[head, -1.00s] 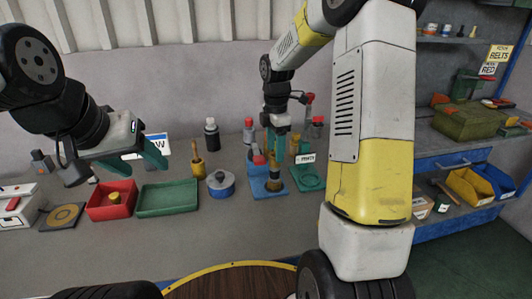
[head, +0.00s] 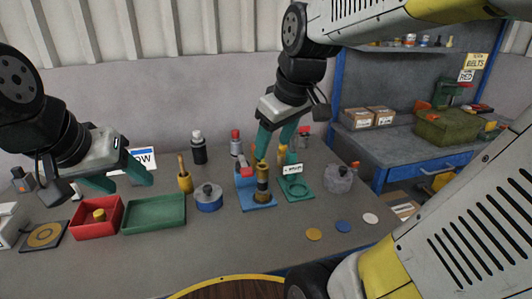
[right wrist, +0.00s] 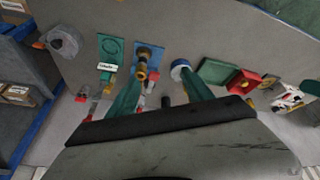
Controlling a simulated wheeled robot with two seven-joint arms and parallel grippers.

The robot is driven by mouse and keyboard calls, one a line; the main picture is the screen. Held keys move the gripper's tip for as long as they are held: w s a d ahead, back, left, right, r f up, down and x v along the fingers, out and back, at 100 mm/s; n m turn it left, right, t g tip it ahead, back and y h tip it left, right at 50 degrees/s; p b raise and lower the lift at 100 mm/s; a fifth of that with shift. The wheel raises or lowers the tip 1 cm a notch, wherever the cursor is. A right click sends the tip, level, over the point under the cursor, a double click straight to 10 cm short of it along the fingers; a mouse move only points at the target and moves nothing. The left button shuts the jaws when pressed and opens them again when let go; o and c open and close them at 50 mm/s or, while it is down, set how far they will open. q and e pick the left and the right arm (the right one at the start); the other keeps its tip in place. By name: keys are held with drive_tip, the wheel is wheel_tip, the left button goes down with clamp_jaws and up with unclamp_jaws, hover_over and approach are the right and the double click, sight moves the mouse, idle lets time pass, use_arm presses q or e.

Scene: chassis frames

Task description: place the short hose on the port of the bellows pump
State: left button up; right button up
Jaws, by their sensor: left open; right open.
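The likely bellows pump is a brass and dark ribbed cylinder (head: 262,184) standing on a blue base plate (head: 258,206). I cannot single out the short hose or the port. A green plate with a ring (head: 297,189) and a small label lies right of the pump. My right gripper (head: 274,150) is open and empty above and behind the pump, fingers pointing down. My left gripper (head: 122,181) is open and empty above the left trays.
A red bin (head: 97,225), green tray (head: 155,223) and blue pot with lid (head: 208,200) stand left of the pump. A grey pot (head: 338,180) stands right of the green plate. Several flat discs (head: 343,226) lie front right. Bottles stand behind. The front middle is clear.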

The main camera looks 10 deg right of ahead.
drive_tip(key=s+m+t, duration=0.1)
drive_tip(key=s+m, duration=0.4)
drive_tip(key=s, duration=0.1)
drive_tip(key=shift+s+a+f+t+y, duration=0.2)
drive_tip(key=shift+a+f+t+y, duration=0.15)
drive_tip(key=shift+a+t+y, duration=0.05)
drive_tip(key=shift+c, duration=0.5)
idle(0.9)
